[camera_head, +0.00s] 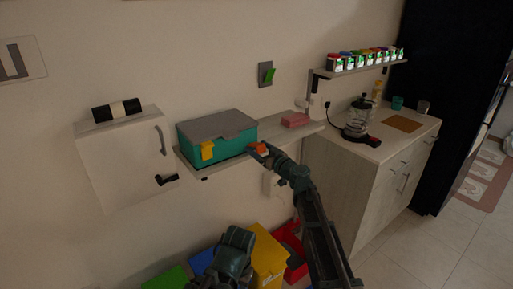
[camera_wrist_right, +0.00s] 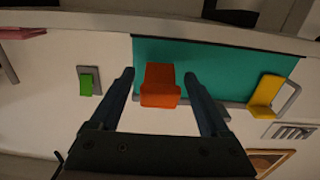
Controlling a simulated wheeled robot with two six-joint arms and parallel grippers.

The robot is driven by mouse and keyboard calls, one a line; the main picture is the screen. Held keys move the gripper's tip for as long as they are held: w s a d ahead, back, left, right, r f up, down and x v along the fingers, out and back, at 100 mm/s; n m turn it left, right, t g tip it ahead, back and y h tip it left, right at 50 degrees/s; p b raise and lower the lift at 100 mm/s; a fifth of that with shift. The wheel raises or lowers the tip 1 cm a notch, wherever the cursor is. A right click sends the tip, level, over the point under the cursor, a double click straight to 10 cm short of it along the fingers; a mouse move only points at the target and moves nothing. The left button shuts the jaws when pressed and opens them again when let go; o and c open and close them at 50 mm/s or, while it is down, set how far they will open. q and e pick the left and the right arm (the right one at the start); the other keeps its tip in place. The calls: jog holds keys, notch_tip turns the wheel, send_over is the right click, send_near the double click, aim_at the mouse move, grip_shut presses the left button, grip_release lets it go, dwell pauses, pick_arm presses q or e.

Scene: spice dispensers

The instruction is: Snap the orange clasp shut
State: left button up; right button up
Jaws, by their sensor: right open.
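A teal box (camera_head: 232,143) with a grey lid (camera_head: 216,124) sits on a wall shelf. The orange clasp (camera_head: 258,148) is at the right end of the box's front, partly hidden by my gripper. In the wrist view the orange clasp (camera_wrist_right: 160,86) stands out from the teal face (camera_wrist_right: 225,68), between my fingers. My right gripper (camera_head: 262,153) is open around the clasp, with a visible gap on each side (camera_wrist_right: 160,76). Whether the clasp is latched is unclear. My left gripper (camera_head: 236,240) is low in the head view, its jaws unclear.
A yellow clasp (camera_head: 207,150) is at the left of the box's front. A pink block (camera_head: 295,120) lies on the shelf (camera_head: 314,127) to the right. A white wall cabinet (camera_head: 127,165) hangs left. Coloured bins (camera_head: 268,256) stand below. A counter (camera_head: 375,150) is at right.

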jog(key=shift+w+a, duration=0.3)
jog(key=shift+w, duration=0.2)
grip_shut()
dwell(1.2)
